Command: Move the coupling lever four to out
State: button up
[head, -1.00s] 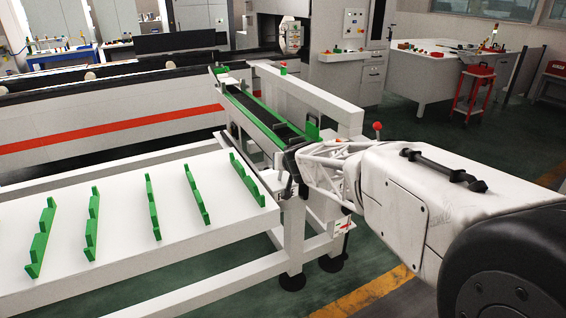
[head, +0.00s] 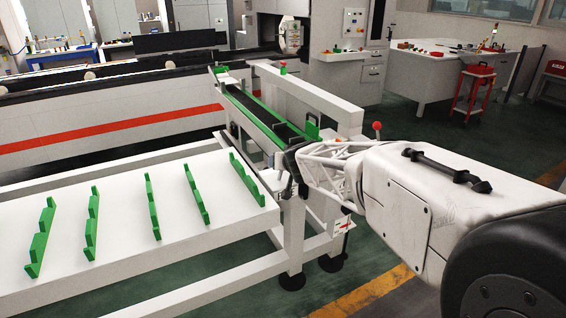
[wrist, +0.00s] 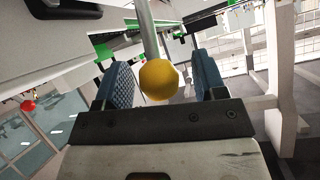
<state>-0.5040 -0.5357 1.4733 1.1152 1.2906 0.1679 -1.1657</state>
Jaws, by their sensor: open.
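In the wrist view a yellow ball knob (wrist: 159,79) sits on the end of a grey metal rod (wrist: 148,35). The knob is between the two blue padded fingers of my gripper (wrist: 164,82), which are open. Clear gaps show on both sides of the knob. In the head view my gripper is hidden behind my arm and the rack's end, and the yellow knob is not visible there. A red ball knob (head: 377,126) stands beside the rack, and a red knob (wrist: 28,105) shows at the left of the wrist view. No lever number is readable.
The white rack frame (head: 318,98) with a green-edged channel (head: 250,105) is close to my arm. A white table with green supports (head: 120,210) stands at the left. White beams (wrist: 275,60) stand right of my gripper in the wrist view. Floor is open at the right.

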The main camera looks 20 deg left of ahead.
jog(key=v, duration=0.7)
dwell(0.4)
jog(key=shift+s+d+r, duration=0.1)
jog(key=shift+s, duration=0.05)
jog(key=s+d+r+g+h, duration=0.1)
jog(key=s+d+r, duration=0.25)
jog(key=d, duration=0.35)
jog(key=s+d+r+m+g, duration=0.1)
jog(key=s+d+r, duration=0.2)
jog(key=s+d, duration=0.3)
jog(key=s+d+r+g+h, duration=0.1)
jog(key=s+d+r, duration=0.25)
jog(key=d, duration=0.35)
jog(key=s+d+f+m+g+h, duration=0.1)
jog(key=s+d+f+m+h, duration=0.1)
jog(key=s+d, duration=0.8)
jog(key=s+d+f+m+g+h, duration=0.2)
jog(key=s+d+h, duration=0.2)
jog(key=s+d, duration=0.6)
jog(key=s, duration=0.6)
jog(key=shift+m+g, duration=0.3)
